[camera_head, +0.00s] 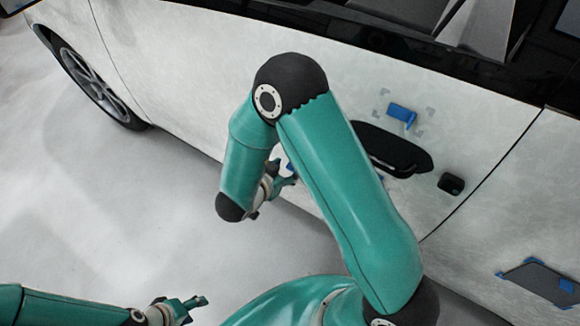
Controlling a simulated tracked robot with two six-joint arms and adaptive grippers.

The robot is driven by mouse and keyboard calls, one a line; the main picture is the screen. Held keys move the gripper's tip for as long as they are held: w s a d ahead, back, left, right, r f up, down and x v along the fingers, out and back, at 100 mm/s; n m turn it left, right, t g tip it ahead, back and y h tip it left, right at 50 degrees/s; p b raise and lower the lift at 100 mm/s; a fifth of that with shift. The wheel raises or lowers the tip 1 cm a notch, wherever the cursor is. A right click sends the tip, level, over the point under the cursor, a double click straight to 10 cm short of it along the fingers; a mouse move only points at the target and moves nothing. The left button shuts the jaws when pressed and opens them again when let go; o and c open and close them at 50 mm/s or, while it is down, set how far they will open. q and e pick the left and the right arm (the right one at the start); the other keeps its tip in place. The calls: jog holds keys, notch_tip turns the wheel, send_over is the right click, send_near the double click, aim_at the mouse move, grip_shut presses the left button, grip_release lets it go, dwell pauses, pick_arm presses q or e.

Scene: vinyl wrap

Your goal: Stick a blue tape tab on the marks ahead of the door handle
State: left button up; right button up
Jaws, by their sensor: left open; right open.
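A blue tape tab (402,114) lies among grey corner marks (418,130) on the white car door, just above the black door handle (405,152). A small blue piece (381,178) shows at the handle's lower edge, partly behind my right arm. Another blue bit (290,167) shows beside my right gripper (288,181); I cannot tell whether it is on the door or touching the gripper. My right gripper is open, low in front of the door, partly hidden by its own arm. My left gripper (198,304) is open and empty over the floor at the lower left.
The white car door (180,60) fills the upper picture, with a dark window strip above. A black lock piece (451,183) sits right of the handle. A dark panel with blue tape corners (545,281) is at the lower right. The floor (90,210) at left is clear.

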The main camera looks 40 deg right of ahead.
jog(key=shift+w+d+f, duration=0.2)
jog(key=shift+d+f, duration=0.15)
jog(key=shift+d, duration=0.2)
grip_shut()
jog(key=c, duration=0.9)
grip_release()
grip_shut()
jog(key=shift+s+a, duration=0.25)
jog(key=shift+s+a, duration=0.15)
jog(key=shift+a, duration=0.25)
jog(key=s+a+p, duration=0.2)
jog(key=a, duration=0.4)
jog(key=shift+s+a, duration=0.15)
jog(key=shift+s, duration=0.2)
